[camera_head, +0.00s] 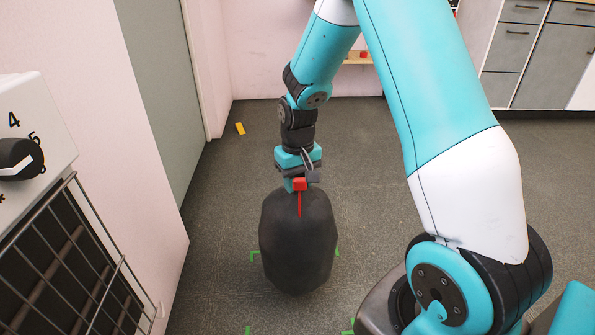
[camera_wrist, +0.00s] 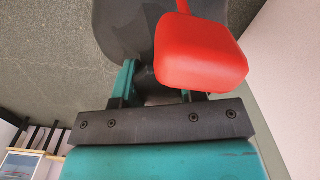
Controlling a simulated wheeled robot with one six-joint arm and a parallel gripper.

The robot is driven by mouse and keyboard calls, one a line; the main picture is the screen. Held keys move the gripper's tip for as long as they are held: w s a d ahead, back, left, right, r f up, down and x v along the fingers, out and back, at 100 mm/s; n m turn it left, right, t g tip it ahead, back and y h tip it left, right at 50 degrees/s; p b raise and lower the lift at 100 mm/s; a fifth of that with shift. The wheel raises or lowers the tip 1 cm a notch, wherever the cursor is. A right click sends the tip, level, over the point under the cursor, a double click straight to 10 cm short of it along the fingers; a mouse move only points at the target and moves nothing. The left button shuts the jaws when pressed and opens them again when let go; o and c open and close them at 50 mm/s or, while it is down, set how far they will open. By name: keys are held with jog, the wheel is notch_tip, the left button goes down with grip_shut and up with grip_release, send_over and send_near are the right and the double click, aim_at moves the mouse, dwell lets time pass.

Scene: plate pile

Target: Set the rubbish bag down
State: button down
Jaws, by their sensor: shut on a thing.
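The rubbish bag (camera_head: 298,245) is a dark grey, full, upright sack with a red tie (camera_head: 300,186) at its top. In the head view it hangs below my gripper (camera_head: 298,184) over the grey floor, between green corner marks (camera_head: 254,256). I cannot tell whether its base touches the floor. My gripper is shut on the top of the bag. In the wrist view the bag (camera_wrist: 115,40) lies beyond the fingers, and the large red piece (camera_wrist: 200,55) hides part of the gripper's fingers.
An appliance (camera_head: 30,150) with a knob and a wire rack stands at the left by the wall. A yellow object (camera_head: 240,128) lies on the floor near the door. Grey cabinets (camera_head: 545,65) stand at the back right.

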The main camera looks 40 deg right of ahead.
notch_tip(320, 180, down, 9)
jog(key=b, duration=0.4)
jog(key=shift+f, duration=0.3)
jog(key=c, duration=0.7)
grip_release()
notch_tip(320, 180, up, 12)
jog(key=p, duration=0.7)
jog(key=s+a+r+n+y, duration=0.1)
jog(key=s+a+r+n, duration=0.15)
jog(key=a+r, duration=0.5)
jog(key=s+a+r+n+y, duration=0.1)
jog(key=s+a+r+n, duration=0.2)
jog(key=s, duration=0.7)
jog(key=s+a+r+n+y, duration=0.2)
jog(key=s+a+r+n, duration=0.2)
jog(key=s+a+r, duration=0.3)
jog(key=s+a, duration=0.2)
jog(key=a, duration=0.3)
jog(key=shift+s, duration=0.35)
